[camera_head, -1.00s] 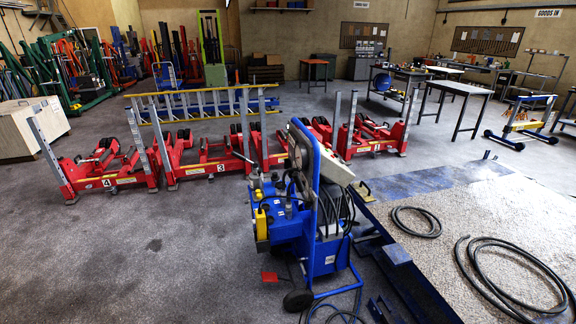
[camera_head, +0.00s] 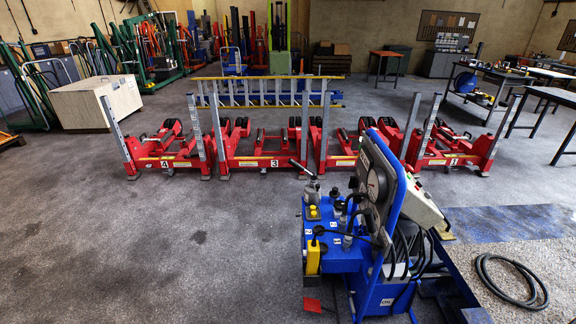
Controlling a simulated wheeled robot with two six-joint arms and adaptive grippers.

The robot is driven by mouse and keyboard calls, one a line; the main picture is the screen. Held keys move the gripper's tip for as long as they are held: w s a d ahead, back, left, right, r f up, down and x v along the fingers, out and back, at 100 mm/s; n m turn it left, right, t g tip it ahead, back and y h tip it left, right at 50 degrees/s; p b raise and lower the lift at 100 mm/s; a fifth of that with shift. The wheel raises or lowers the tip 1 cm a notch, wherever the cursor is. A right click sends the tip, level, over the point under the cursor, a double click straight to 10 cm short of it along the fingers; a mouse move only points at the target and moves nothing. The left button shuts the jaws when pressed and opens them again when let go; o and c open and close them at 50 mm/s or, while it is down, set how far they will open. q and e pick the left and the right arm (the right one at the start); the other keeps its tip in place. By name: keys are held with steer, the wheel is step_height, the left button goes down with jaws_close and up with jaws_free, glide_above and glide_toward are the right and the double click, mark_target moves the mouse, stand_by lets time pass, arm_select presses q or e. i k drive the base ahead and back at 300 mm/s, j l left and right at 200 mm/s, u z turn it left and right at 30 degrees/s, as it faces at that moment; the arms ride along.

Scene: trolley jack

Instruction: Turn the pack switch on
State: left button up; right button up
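A blue wheeled power pack (camera_head: 336,248) stands on the floor right of centre, close in front of me. A pale control box (camera_head: 424,206) sits high on its right side, with small red and green marks near its upper end. A round gauge (camera_head: 377,185) faces left on its upright panel. I cannot make out which part is the pack switch or how it is set. Neither of my grippers is in view.
Several red trolley jacks (camera_head: 263,160) stand in a row behind the pack. A yellow ladder (camera_head: 262,92) lies behind them. A coiled hose (camera_head: 510,281) lies on the gravel at right. The floor at left is clear.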

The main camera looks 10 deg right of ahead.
mark_target(353, 182)
steer(key=i+j+u, duration=0.2)
steer(key=i+u, duration=0.75)
steer(key=i, duration=0.3)
steer(key=i+z, duration=0.4)
steer(key=i+j+z, duration=0.15)
steer(key=i+z, duration=0.25)
steer(key=i+j+z, duration=0.25)
steer(key=z, duration=0.2)
steer(key=i+j+z, duration=0.1)
steer(key=i+z, duration=0.3)
steer(key=i+j+z, duration=0.15)
steer(key=z, duration=0.25)
steer(key=i+j+z, duration=0.55)
steer(key=z, duration=0.25)
steer(key=i+j+z, duration=0.1)
steer(key=j+z, duration=0.3)
steer(key=j, duration=0.1)
